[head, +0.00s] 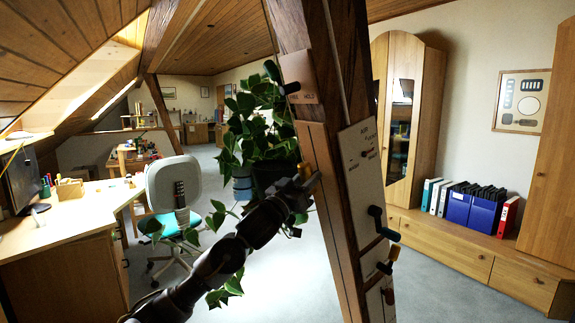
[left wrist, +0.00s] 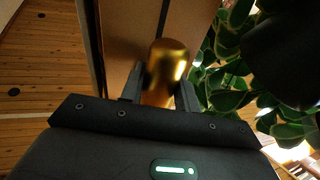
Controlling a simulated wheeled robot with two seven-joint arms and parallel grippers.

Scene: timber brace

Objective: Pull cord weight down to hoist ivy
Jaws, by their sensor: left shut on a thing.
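The ivy (head: 250,125) hangs left of the timber brace (head: 335,215) in the head view, its leaves trailing down past my arm. Its leaves also show at the right of the left wrist view (left wrist: 232,60). My left gripper (head: 304,180) is at the left face of the brace, beside the ivy. It is shut on a gold cylindrical weight (left wrist: 166,68), whose rounded end stands out between the fingers. Only a small part of the weight (head: 304,170) shows in the head view. The cord is hard to make out. My right gripper is not in view.
Panels with dark handles (head: 376,218) are on the brace's right face. A desk (head: 60,228) and an office chair (head: 174,185) stand at the left. A low cabinet (head: 465,255) with binders is at the right. Carpet is clear between brace and cabinet.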

